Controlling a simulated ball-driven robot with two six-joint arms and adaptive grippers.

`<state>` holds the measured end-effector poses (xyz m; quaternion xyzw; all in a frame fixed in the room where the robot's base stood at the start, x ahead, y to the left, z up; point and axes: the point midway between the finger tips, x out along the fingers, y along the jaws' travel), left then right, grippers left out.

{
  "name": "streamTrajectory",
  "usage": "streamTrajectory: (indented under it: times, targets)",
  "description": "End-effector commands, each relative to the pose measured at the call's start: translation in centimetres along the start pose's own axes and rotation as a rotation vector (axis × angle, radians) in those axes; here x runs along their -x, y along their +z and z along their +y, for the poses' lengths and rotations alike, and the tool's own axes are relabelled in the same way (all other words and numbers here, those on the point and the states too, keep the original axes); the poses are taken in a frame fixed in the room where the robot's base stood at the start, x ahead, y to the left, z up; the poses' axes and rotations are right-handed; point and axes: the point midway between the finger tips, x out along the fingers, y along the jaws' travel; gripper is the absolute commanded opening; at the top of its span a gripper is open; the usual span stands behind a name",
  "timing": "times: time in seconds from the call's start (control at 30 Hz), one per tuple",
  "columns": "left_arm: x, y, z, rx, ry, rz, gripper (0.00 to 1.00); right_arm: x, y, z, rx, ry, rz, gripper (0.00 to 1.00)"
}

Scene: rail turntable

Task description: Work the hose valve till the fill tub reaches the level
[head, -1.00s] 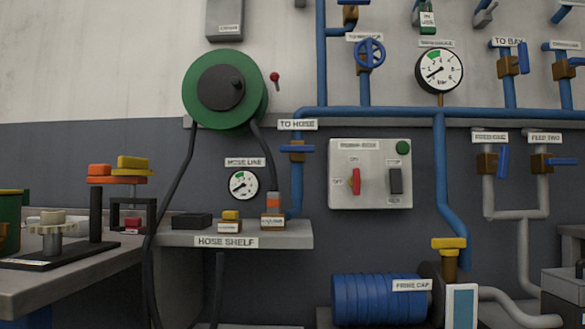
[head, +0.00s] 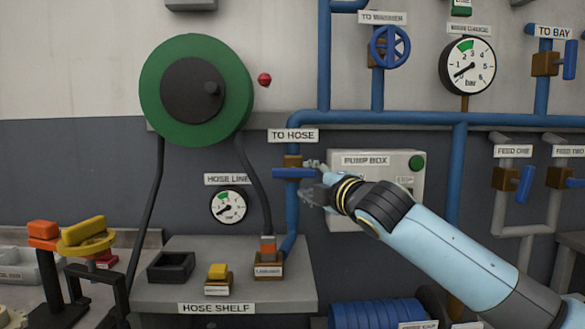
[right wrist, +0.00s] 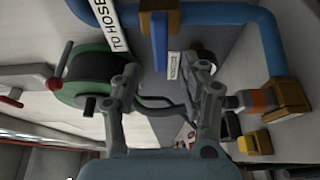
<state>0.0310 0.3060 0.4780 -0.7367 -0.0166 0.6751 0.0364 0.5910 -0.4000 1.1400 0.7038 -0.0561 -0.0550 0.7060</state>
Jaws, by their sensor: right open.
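The hose valve is a brass body (head: 293,161) with a blue lever (head: 291,173), on the blue pipe below the TO HOSE label. The lever lies level, crosswise to the upright pipe. My right gripper (head: 308,181) is open at the lever's right end. In the right wrist view the blue lever (right wrist: 160,40) lies ahead of the gap between the spread fingers (right wrist: 164,72). I cannot tell whether a finger touches it. No tub that I can identify as the fill tub shows now. My left gripper is out of view.
A green hose reel (head: 157,98) hangs left of the valve. The HOSE LINE gauge (head: 229,206) is below it. The hose shelf (head: 150,293) bears a dark tray (head: 171,267) and small blocks. The pump box (head: 410,215) stands behind my right arm.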

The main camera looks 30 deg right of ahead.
Motion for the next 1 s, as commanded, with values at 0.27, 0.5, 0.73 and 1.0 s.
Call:
streamTrajectory:
  times: [0.27,0.5,0.73,1.0]
  targets:
    - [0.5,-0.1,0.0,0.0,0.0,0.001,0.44,-5.7,-0.1,0.1,-0.006,0.0,-0.001,0.44]
    - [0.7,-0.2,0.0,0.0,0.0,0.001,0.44,-8.3,-0.1,0.0,-0.005,-0.001,0.001,0.44]
    - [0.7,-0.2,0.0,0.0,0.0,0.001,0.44,-8.6,-0.1,0.0,-0.002,-0.001,0.001,0.44]
    - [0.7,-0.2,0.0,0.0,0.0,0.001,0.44,-8.6,-0.1,0.0,-0.003,-0.001,0.001,0.21]
